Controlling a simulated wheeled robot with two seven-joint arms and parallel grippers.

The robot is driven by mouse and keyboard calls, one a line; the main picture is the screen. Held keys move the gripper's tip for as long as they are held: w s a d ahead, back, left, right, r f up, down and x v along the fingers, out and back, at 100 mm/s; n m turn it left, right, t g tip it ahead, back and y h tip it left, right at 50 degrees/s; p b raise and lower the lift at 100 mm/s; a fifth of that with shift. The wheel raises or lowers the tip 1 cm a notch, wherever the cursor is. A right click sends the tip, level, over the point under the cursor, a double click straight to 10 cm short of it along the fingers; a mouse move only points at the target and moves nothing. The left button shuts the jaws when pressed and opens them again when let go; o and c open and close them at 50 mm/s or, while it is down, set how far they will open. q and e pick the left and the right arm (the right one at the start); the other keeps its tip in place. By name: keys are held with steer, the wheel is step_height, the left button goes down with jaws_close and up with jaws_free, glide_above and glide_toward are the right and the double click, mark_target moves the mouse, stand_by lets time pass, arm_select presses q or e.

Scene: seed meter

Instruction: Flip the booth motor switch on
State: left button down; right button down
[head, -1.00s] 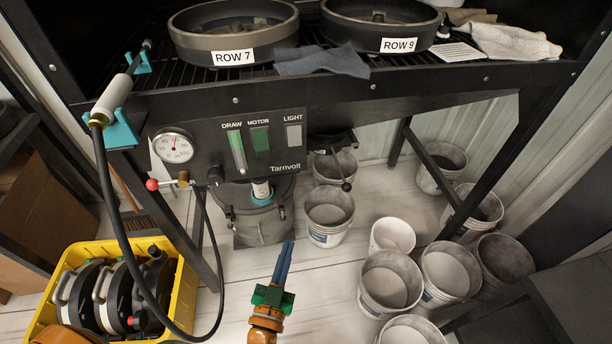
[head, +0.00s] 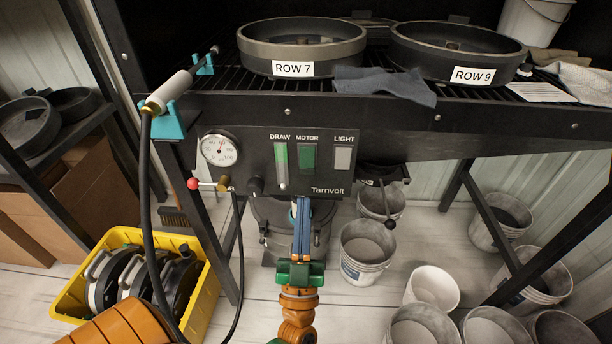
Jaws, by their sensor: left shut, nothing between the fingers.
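The motor switch (head: 307,158) is a dark green rocker under the word MOTOR on the black Tarnvolt control panel (head: 262,187). It is in plain view, but I cannot tell its position from its tilt. My left gripper (head: 301,202) points up at the panel with its blue fingers closed together and empty. The fingertips appear just below the panel's lower edge, under the motor switch. I cannot tell how far they stand from the panel face. My right gripper is out of view.
The green draw gauge (head: 281,165) and grey light switch (head: 343,159) flank the motor switch. A pressure dial (head: 220,148), red-knobbed valve (head: 193,184) and black hose (head: 145,220) are to the left. A yellow crate (head: 207,300) and several buckets (head: 366,250) stand below.

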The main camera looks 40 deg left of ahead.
mark_target(307, 161)
arm_select(q)
steer(key=w+a, duration=0.1)
steer(key=w+a+r, duration=0.1)
steer(key=w, duration=0.1)
steer(key=w+a, duration=0.1)
steer(key=shift+w+r, duration=0.35)
steer(key=shift+w, duration=0.05)
steer(key=shift+w+a, duration=0.25)
steer(key=shift+w, duration=0.2)
